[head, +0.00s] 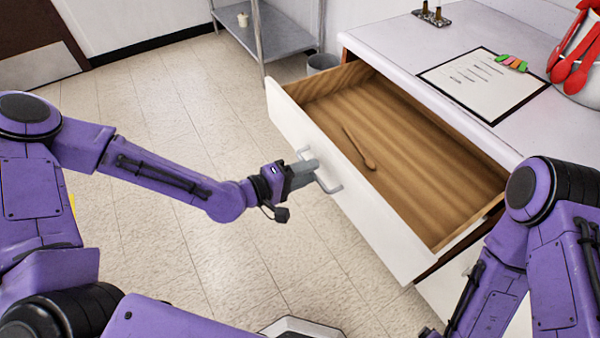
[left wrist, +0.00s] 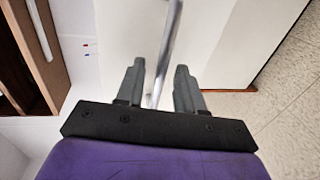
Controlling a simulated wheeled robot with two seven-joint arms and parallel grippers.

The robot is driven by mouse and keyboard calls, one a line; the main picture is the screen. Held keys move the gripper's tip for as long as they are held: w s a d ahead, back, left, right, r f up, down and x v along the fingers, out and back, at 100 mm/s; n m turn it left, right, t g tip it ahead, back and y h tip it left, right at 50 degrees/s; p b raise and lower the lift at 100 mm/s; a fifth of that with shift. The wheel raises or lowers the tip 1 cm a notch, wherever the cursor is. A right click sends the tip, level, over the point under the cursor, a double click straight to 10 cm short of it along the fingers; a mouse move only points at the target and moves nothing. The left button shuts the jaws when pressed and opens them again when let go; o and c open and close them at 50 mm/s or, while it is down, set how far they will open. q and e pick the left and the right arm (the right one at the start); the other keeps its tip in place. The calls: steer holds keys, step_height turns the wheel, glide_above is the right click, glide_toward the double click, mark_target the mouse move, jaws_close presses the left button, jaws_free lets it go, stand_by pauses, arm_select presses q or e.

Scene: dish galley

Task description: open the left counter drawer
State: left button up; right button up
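The counter drawer (head: 350,190) is pulled well out of the white counter in the head view, its wooden inside showing. A wooden spoon (head: 360,149) lies in it. A grey bar handle (head: 331,187) is on its white front. My left gripper (head: 309,172) is at this handle. In the left wrist view the handle bar (left wrist: 171,38) passes between the two fingers (left wrist: 160,85), with a gap on each side, so the gripper is open around it. My right arm (head: 500,265) comes in at the lower right; its gripper is not in view.
On the countertop (head: 400,45) lie a clipboard (head: 478,85) and a container with red utensils (head: 580,75). A metal shelf (head: 270,35) and a grey bin (head: 322,63) stand behind the drawer. The tiled floor left of the drawer is clear.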

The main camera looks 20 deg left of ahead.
arm_select(q)
steer(key=p+v, duration=0.3)
steer(key=v, duration=0.7)
steer(key=shift+a, duration=0.2)
steer(key=shift+s, duration=0.1)
